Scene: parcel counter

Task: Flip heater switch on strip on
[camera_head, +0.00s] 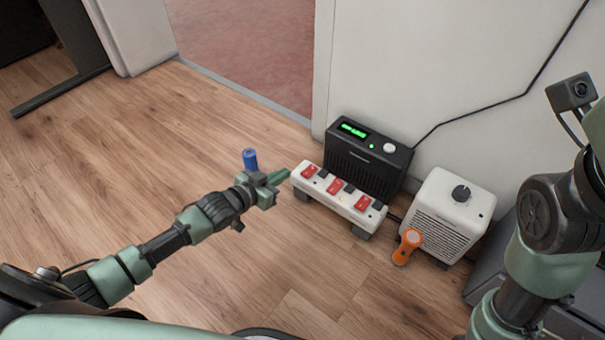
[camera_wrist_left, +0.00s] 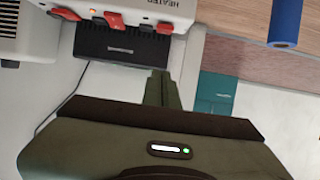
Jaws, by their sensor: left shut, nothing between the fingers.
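A white power strip (camera_head: 325,196) with three red switches is raised off the floor on dark feet. In the left wrist view the strip (camera_wrist_left: 205,8) fills the top left. The word HEATER is printed beside the red switch (camera_wrist_left: 165,28) at its end, which is the left-end switch (camera_head: 310,171) in the head view. A small orange light (camera_wrist_left: 92,12) glows beside another switch. My left gripper (camera_head: 284,176) is shut and empty, its fingertips close to that left end; contact cannot be told. Its fingers (camera_wrist_left: 162,88) also show in the wrist view. My right gripper is out of view.
A black box (camera_head: 366,158) with a green display stands behind the strip. A white box (camera_head: 447,214) with a knob and an orange flashlight-like object (camera_head: 406,246) are to the right. A blue cylinder (camera_head: 250,159) is just beyond my left gripper. Wooden floor at left is clear.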

